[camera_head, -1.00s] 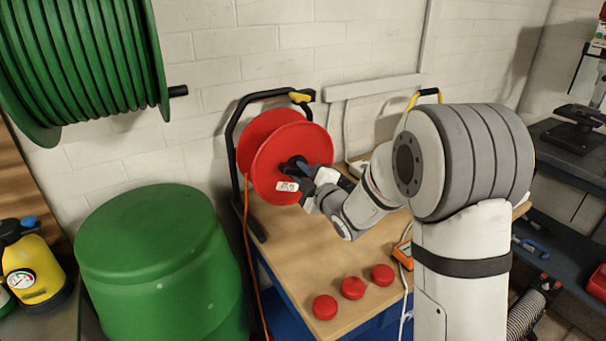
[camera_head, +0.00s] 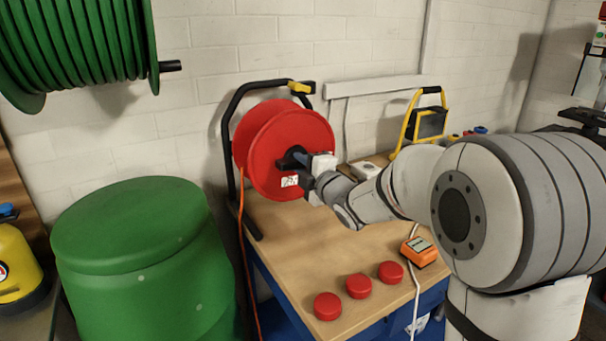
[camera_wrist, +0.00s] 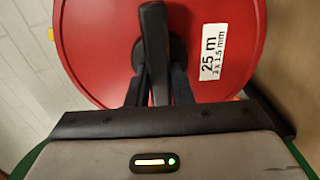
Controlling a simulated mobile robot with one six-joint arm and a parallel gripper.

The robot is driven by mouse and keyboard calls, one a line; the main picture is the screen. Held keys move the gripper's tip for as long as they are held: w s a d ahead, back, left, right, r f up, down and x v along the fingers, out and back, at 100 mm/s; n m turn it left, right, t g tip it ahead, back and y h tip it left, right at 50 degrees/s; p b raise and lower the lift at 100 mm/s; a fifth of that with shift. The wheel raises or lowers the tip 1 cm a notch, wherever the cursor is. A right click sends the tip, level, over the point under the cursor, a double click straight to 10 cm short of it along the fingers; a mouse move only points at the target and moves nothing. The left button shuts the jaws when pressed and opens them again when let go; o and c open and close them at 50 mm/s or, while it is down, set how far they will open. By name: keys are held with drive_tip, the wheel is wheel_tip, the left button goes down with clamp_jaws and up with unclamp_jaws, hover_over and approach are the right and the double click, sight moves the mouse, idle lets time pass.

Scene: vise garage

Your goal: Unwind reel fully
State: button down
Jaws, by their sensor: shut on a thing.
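The red cable reel (camera_head: 267,150) stands upright in a black frame (camera_head: 232,118) on the workbench. A white label on its face reads "25 m" in the wrist view. An orange cable (camera_head: 243,240) hangs from the reel's left side past the bench edge. My gripper (camera_head: 302,162) is at the front of the reel near its hub. In the wrist view, my gripper's fingers (camera_wrist: 156,85) are shut on the black crank handle (camera_wrist: 154,45). How much cable is left on the drum cannot be seen.
Several red round caps (camera_head: 358,286) and an orange meter (camera_head: 419,252) lie on the wooden bench top (camera_head: 300,250). A green barrel (camera_head: 140,250) stands at the left. A green hose reel (camera_head: 80,45) hangs on the wall. A yellow-framed lamp (camera_head: 425,122) stands at the back.

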drive_tip(key=c, duration=1.3)
unclamp_jaws()
drive_tip(key=v, duration=0.7)
drive_tip(key=shift+s+d, duration=0.25)
drive_tip(key=shift+s, duration=0.1)
